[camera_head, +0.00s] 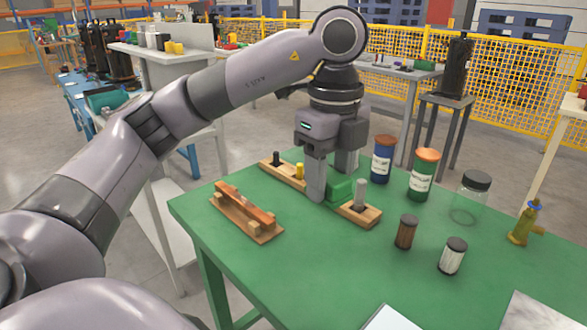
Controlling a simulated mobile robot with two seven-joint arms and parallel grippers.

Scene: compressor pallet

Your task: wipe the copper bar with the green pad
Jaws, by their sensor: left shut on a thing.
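The copper bar (246,204) lies across a wooden stand (255,234) at the left of the green table. My left gripper (333,189) points down over the middle of a wooden rack, to the right of the bar and apart from it. It is shut on the green pad (341,190), a small block partly hidden by the fingers. I cannot tell whether the pad touches the rack. My right gripper is out of view.
The wooden rack (360,215) carries several upright pegs. To its right stand a blue canister (382,165), a green canister (423,180), a clear jar (467,209), two small jars and a brass fitting (525,222). The table's front middle (320,270) is clear.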

